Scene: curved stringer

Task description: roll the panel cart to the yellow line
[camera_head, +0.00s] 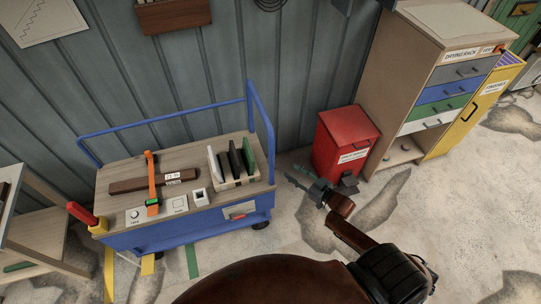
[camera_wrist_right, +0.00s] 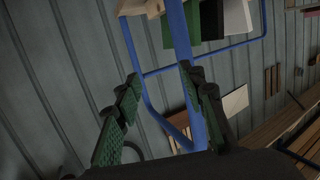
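The panel cart (camera_head: 180,235) is blue with a wooden top and stands at the left, near the wall. Its blue rail (camera_head: 262,110) rises at the back and right end, and shows in the right wrist view (camera_wrist_right: 176,45). A rack on top holds upright white, black and green panels (camera_head: 235,160). Yellow strips (camera_head: 109,278) lie on the floor by the cart's front left; part is hidden beneath it. My right gripper (camera_head: 298,179) is open and empty, right of the cart and apart from its rail. My left gripper is out of view.
A red bin (camera_head: 343,140) stands just beyond my right gripper, beside a drawer cabinet (camera_head: 410,90). A wooden bench (camera_head: 40,235) is close to the cart's left end. A green strip (camera_head: 192,262) marks the floor. Open floor lies at right.

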